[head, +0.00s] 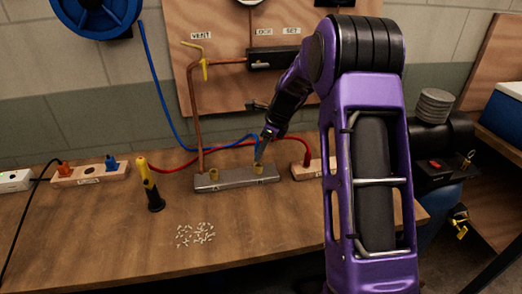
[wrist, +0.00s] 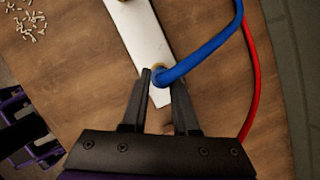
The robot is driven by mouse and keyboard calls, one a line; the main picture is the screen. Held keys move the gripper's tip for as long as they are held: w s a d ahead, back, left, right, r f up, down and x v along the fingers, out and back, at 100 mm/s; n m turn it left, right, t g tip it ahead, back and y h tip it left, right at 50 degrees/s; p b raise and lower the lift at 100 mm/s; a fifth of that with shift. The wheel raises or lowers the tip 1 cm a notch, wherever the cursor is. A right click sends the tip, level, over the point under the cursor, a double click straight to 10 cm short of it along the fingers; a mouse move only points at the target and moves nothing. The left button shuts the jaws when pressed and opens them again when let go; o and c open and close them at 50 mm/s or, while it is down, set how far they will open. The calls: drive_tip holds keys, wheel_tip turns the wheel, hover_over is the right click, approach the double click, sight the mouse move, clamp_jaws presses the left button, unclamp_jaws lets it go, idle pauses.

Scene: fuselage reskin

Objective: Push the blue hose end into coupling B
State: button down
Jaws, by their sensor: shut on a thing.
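My gripper (head: 263,146) is shut on the end of the blue hose (wrist: 208,50), right over the right-hand brass coupling (head: 258,169) of a grey metal manifold bar (head: 228,181). In the wrist view the hose end sits between my fingertips (wrist: 161,78), with a brass rim just showing beside it. Whether the hose end is inside the coupling or only above it, I cannot tell. A second brass coupling (head: 214,174) stands open at the bar's left. The letters on the bar are too small to read.
The red hose (wrist: 254,80) runs close beside the blue one. A copper pipe (head: 192,115) rises behind the bar. A yellow-black tool (head: 150,184) stands to the left, and loose small pieces (head: 195,234) lie in front. The front table is otherwise clear.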

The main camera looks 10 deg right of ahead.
drive_tip(key=shift+f+b, duration=0.35)
drive_tip(key=shift+f, duration=0.85)
drive_tip(key=c, duration=0.6)
unclamp_jaws()
drive_tip(key=shift+p+v, duration=1.2)
drive_tip(key=shift+v, duration=1.35)
